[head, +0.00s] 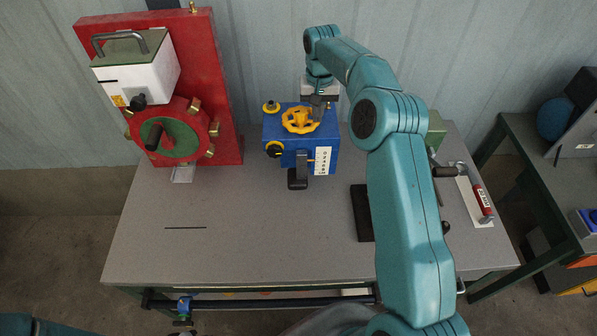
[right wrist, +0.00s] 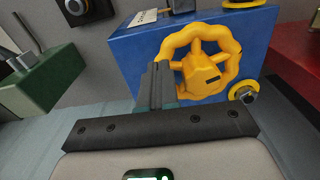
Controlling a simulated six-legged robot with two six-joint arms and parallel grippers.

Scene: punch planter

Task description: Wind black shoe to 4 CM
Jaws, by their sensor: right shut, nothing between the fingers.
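A blue box (head: 330,139) stands on the grey bench and carries a yellow handwheel (head: 300,119) on top. The black shoe (head: 298,180) sticks out low at its front, beside a white number scale (head: 322,160); a small yellow pointer lies at the scale, but the reading is too small to tell. My right gripper (head: 318,112) is at the wheel's right side, pointing down. In the right wrist view its fingers (right wrist: 157,83) are shut and empty, close beside the rim of the wheel (right wrist: 205,65); contact cannot be told. My left gripper is out of view.
A red panel (head: 222,100) with a white box and a green-centred red wheel (head: 180,140) stands at the left. A black pad (head: 361,212) and a red-handled tool (head: 482,200) lie at the right. The bench's front middle is clear.

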